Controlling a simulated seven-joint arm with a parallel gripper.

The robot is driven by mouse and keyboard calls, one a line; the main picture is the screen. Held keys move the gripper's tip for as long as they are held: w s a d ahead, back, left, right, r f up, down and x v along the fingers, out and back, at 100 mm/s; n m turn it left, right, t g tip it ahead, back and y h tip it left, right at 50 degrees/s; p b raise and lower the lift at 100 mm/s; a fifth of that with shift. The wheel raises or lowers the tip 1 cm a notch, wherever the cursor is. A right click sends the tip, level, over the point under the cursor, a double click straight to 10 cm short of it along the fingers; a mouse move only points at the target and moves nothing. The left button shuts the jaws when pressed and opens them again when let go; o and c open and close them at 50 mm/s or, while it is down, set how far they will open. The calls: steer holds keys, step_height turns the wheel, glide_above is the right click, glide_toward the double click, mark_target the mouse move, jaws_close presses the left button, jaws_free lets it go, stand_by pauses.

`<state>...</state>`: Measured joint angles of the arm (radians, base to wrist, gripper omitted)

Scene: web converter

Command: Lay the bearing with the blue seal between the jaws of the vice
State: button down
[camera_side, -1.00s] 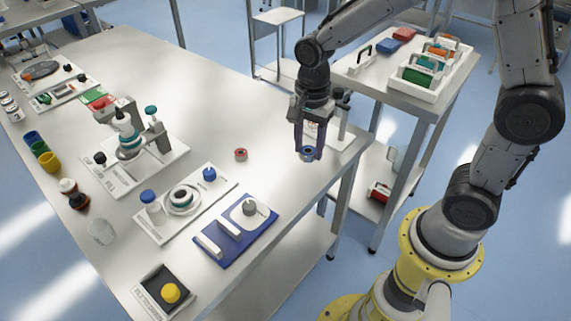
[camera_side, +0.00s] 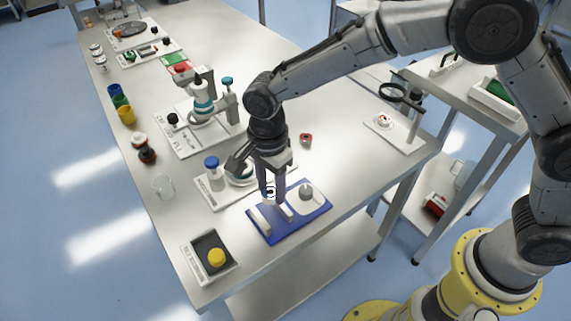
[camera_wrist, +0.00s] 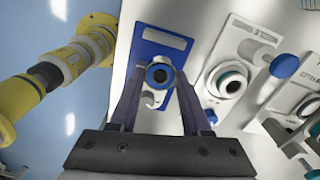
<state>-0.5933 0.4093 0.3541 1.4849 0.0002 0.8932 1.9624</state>
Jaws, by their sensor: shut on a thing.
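My gripper (camera_side: 270,197) is shut on the bearing with the blue seal (camera_wrist: 158,75), a small dark ring with a blue face around a dark bore. In the side view the fingers point down and hold the bearing (camera_side: 270,191) above the vice, close to its jaws. The vice has a blue base (camera_side: 312,213), a white jaw block (camera_side: 259,221), a second white jaw block (camera_side: 285,210) and a grey knob (camera_side: 306,192). In the wrist view the bearing and fingers cover part of the blue base (camera_wrist: 150,34). I cannot tell whether the bearing touches a jaw.
A red-sealed bearing (camera_side: 305,139) lies on the table behind. A magnifier stand (camera_side: 412,125) is at the right. Bare table lies right of the vice.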

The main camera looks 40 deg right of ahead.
mark_target(273, 218)
steer(key=shift+f, duration=3.8)
steer(key=shift+c, duration=0.2)
jaws_free()
steer(key=shift+s, duration=0.1)
steer(key=shift+r, duration=3.5)
